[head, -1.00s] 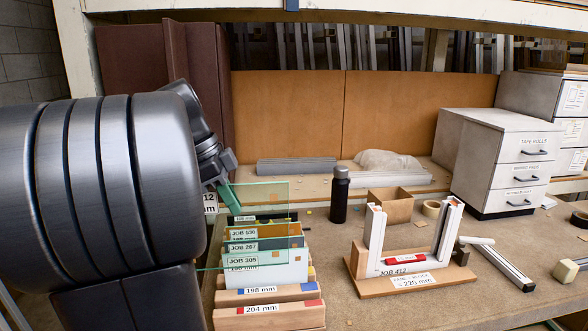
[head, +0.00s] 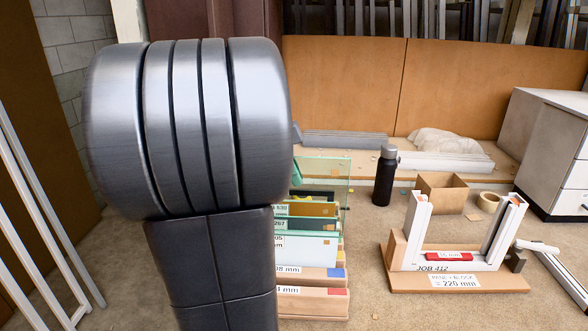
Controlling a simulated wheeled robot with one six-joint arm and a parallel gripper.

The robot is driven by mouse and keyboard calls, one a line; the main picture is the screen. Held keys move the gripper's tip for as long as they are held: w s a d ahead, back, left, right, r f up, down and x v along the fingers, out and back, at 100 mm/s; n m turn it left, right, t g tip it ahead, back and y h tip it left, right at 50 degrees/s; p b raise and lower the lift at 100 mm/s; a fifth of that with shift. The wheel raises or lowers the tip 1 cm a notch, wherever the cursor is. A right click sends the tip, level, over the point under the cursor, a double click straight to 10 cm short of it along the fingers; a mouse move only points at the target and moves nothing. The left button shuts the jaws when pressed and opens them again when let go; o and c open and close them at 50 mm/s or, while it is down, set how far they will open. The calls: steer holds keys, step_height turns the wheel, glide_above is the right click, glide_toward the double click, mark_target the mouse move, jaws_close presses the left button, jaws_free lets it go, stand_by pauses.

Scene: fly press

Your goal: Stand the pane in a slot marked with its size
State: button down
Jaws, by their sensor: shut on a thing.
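The held pane (head: 335,168) is clear greenish glass, upright over the back of the slotted rack (head: 318,305). My gripper (head: 297,172) is mostly hidden behind my arm; only a teal finger part shows at the pane's left edge, shut on it. The wooden rack has stepped slots, with other panes (head: 312,247) standing in some. Its front labels are partly covered by my arm, ending in "8 mm" and "4 mm". Whether the held pane's lower edge touches the rack cannot be told. The JOB 412 frame (head: 410,235) holds a red block (head: 448,257); its card (head: 455,282) appears to read pane + block = 220 mm.
A dark bottle (head: 385,178) stands behind and right of the rack. A cardboard box (head: 441,194), a tape roll (head: 489,202) and a drawer cabinet (head: 560,150) are farther right. Bench surface between rack and JOB 412 frame is clear.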

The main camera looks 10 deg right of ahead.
step_height(320, 180, down, 24)
steer(key=b, duration=1.7)
steer(key=shift+r+b, duration=0.15)
steer(key=shift+b, duration=0.2)
steer(key=c, duration=1.5)
jaws_free()
steer(key=p+v, duration=0.1)
steer(key=v, duration=1.2)
steer(key=shift+w+a+r, duration=0.1)
steer(key=shift+a+r, duration=0.1)
steer(key=shift+r, duration=0.1)
steer(key=shift+f, duration=0.1)
